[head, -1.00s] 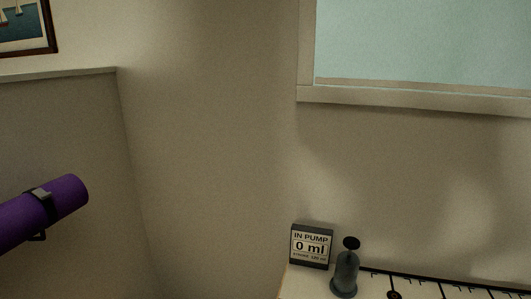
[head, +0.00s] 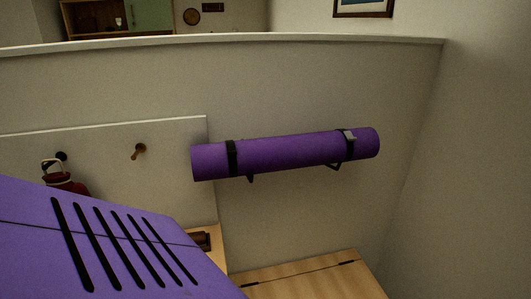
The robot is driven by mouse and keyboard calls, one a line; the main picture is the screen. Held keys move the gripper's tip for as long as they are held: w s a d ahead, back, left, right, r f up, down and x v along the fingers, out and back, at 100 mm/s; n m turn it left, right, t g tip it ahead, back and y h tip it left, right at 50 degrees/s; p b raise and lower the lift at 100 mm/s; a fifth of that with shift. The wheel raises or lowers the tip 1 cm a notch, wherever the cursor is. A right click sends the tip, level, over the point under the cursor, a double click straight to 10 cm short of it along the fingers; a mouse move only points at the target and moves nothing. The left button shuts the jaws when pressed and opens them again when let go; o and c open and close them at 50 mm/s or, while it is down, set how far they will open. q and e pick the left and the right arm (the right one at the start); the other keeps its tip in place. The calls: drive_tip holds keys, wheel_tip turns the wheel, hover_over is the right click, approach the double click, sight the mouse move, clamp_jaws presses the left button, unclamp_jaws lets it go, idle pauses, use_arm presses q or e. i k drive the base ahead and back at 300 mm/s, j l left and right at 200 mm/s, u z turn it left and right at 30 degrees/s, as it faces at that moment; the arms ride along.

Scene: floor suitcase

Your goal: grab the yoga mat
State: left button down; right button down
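The yoga mat (head: 290,154) is a rolled purple cylinder in the middle of the head view. It is mounted level along the low wall, with a dark strap near each end and dark brackets showing beneath it. The right strap has a grey buckle. Neither of my grippers is in view, and nothing is touching the mat.
A large purple slab with black slots (head: 110,240) fills the lower left foreground. A light wooden surface (head: 315,280) lies below the mat. A dark red bottle (head: 64,180) hangs at a peg on the left; another wooden peg (head: 138,151) is empty. A ledge (head: 300,40) tops the wall.

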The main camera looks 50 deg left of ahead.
sight(211, 161)
drive_tip(key=u, duration=1.5)
drive_tip(key=j+z, duration=0.35)
drive_tip(key=k+j+z, duration=0.15)
drive_tip(key=z, duration=0.2)
